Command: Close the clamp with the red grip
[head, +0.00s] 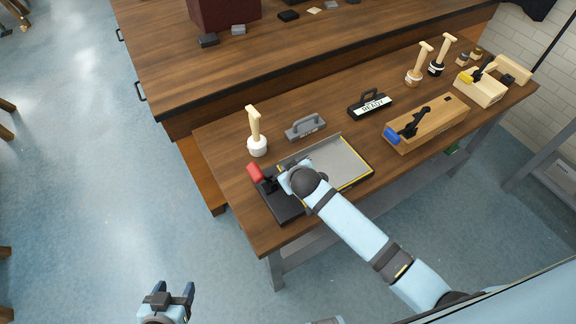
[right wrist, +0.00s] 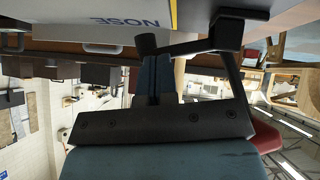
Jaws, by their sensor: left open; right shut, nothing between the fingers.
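The clamp with the red grip (head: 256,173) stands at the left end of a black base plate (head: 282,208) on the workbench. Its red grip also shows at the right edge of the right wrist view (right wrist: 266,136), beside a black clamp arm (right wrist: 236,82). My right gripper (head: 283,180) is at the clamp, just right of the red grip; its wrist hides part of the clamp. In the right wrist view its fingers (right wrist: 154,76) are together and empty, close to the black clamp arm; contact is unclear. My left gripper (head: 174,298) is open and empty, low over the floor, away from the bench.
A grey panel with yellow edges (head: 338,160) lies right of the clamp. A wooden block with a blue-grip clamp (head: 434,120), a yellow-grip clamp (head: 464,77), a READY sign (head: 371,106), a grey handled block (head: 305,127) and wooden-handled tools (head: 256,145) stand around.

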